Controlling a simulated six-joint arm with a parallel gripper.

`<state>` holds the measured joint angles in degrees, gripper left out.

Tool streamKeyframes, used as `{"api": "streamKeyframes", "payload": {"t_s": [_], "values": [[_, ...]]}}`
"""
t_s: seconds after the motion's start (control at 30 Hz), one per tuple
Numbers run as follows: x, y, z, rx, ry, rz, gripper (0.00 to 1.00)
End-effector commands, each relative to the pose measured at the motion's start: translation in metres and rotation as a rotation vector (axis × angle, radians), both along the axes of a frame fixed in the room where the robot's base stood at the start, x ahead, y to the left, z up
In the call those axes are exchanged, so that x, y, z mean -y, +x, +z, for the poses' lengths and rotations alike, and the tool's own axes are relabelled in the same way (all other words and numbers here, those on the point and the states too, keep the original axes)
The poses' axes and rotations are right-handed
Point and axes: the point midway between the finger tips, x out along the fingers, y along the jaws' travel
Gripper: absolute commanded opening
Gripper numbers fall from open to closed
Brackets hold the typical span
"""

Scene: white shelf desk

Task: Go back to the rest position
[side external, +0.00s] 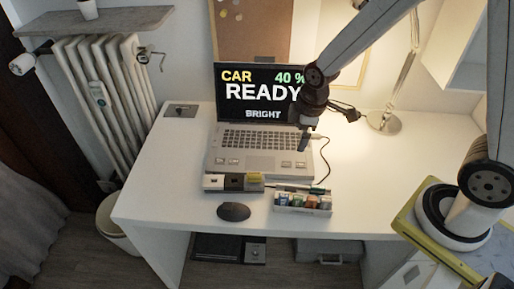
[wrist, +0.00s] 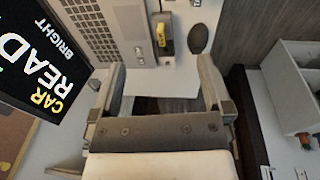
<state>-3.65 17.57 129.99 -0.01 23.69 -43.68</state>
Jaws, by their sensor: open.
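My gripper (side external: 306,140) hangs above the right side of the laptop (side external: 258,139), pointing down, with the arm coming in from the upper right. In the wrist view my gripper (wrist: 162,82) has its two fingers wide apart with nothing between them. The laptop is open on the white desk (side external: 170,150). Its screen reads "CAR 40 % READY BRIGHT". In the wrist view the laptop's screen (wrist: 40,65) is at the left and its keyboard (wrist: 92,30) is at the top.
A lamp (side external: 384,122) stands at the back right. A cable curves right of the laptop. The desk's left side is mostly clear.

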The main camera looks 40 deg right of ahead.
Motion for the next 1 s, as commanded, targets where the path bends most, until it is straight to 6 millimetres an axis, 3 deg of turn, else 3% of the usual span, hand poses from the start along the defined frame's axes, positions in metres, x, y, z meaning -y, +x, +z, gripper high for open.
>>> {"api": "streamKeyframes", "payload": {"t_s": [0.3,0.5,0.7,1.0], "values": [[0.015,-0.045,0.022,0.046,0.082,-0.482,1.00],[0.021,-0.067,0.028,0.064,0.128,-0.711,1.00],[0.023,-0.075,0.029,0.070,0.147,-0.808,1.00],[0.023,-0.076,0.029,0.071,0.149,-0.815,1.00]]}}
